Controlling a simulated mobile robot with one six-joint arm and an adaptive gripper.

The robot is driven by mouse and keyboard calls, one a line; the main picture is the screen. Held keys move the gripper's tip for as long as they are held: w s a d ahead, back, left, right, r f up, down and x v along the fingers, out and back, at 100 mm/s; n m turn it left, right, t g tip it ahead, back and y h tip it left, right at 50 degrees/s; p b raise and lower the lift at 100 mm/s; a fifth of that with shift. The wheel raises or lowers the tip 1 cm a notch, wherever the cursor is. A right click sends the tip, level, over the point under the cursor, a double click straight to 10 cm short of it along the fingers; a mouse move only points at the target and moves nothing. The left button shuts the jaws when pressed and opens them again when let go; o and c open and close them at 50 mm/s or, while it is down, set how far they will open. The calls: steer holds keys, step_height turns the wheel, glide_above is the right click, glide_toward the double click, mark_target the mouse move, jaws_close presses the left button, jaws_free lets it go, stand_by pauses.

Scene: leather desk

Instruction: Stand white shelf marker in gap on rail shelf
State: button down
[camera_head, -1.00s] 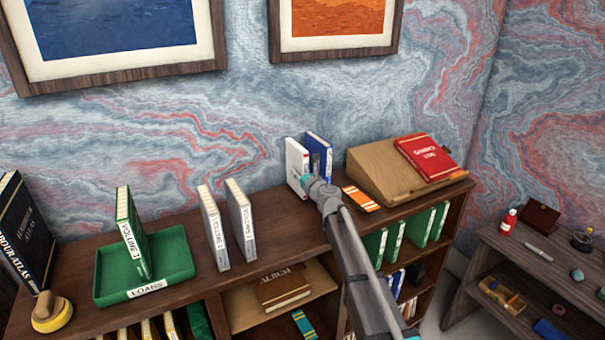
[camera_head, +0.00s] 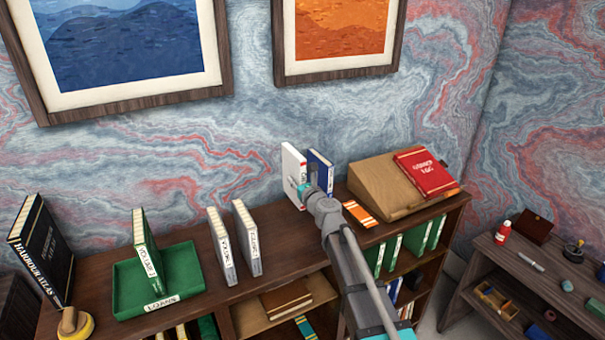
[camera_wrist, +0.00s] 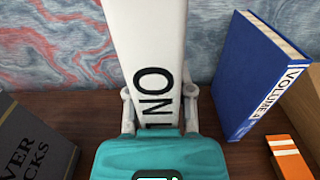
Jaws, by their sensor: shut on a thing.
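The white shelf marker (camera_head: 292,168) is upright in my gripper (camera_head: 302,189), over the top of the bookcase (camera_head: 298,230). In the wrist view the marker (camera_wrist: 146,40) stands between both fingers (camera_wrist: 159,108), with black letters on its face. My gripper is shut on its lower part. The marker's bottom end is hidden, so I cannot tell whether it touches the wood. A lower right shelf (camera_head: 408,268) holds upright green books (camera_head: 394,251) with a space between them. I cannot tell for sure which shelf is the rail shelf.
A blue book (camera_head: 320,170) stands just right of the marker. An orange striped item (camera_head: 358,213) and a wooden slope (camera_head: 380,184) with a red book (camera_head: 424,172) lie further right. Two grey-white volumes (camera_head: 247,240) and a green tray (camera_head: 125,290) are left.

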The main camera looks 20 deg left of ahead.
steer(key=shift+s+d+r+p, duration=0.15)
steer(key=shift+s+r+p, duration=0.1)
steer(key=shift+s, duration=0.35)
steer(key=shift+s+d+r+p, duration=0.15)
steer(key=shift+s+r, duration=0.15)
steer(key=shift+s, duration=0.3)
steer(key=shift+s+d+r+p, duration=0.1)
steer(key=shift+s+r+p, duration=0.15)
steer(key=shift+s, duration=0.35)
step_height(320, 180, down, 6)
steer(key=b, duration=0.6)
steer(key=shift+r, duration=0.1)
